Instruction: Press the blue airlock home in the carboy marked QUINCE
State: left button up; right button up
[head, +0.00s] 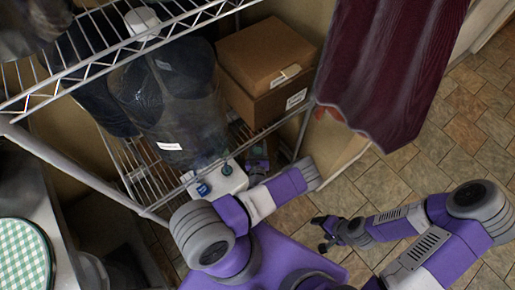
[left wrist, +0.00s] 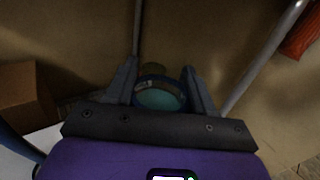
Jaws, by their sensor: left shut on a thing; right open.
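In the left wrist view my left gripper (left wrist: 160,69) is shut on a round blue-teal piece with a darker blue rim, which looks like the blue airlock (left wrist: 160,96). A dim brownish shape lies just beyond it; I cannot tell whether the two touch. In the head view my left arm reaches toward the rack, and its gripper is hard to make out. No carboy marking QUINCE is legible. A large clear-wrapped dark vessel (head: 185,110) on the rack has a white label too small to read. My right gripper (head: 322,234) is open and empty above the tiled floor.
A wire rack (head: 50,97) stands at upper left. Cardboard boxes (head: 262,55) sit on it beside a hanging maroon curtain (head: 385,65). A white block with blue round tops (head: 217,181) is by my left arm. A green checked round top (head: 22,255) is at left. Floor at right is clear.

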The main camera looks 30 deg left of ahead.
pick_arm(q)
jog(key=shift+f+b+x, duration=0.2)
jog(key=shift+b+x, duration=0.8)
jog(key=shift+x, duration=1.2)
jog(key=shift+f+b+x, duration=0.2)
jog(key=shift+b+x, duration=0.75)
jog(key=shift+x, duration=1.25)
jog(key=shift+f+b+x, duration=0.2)
jog(key=shift+b+x, duration=0.8)
jog(key=shift+x, duration=1.2)
jog(key=shift+w+a, duration=0.15)
jog(key=shift+w, duration=0.1)
jog(key=shift+w+a+b, duration=0.2)
jog(key=shift+w+b, duration=0.15)
jog(key=shift+w+a, duration=0.1)
jog(key=shift+w, duration=0.05)
jog(key=shift+f, duration=0.1)
jog(key=shift+f, duration=0.25)
jog(key=shift+f+b, duration=0.3)
jog(key=shift+f, duration=0.2)
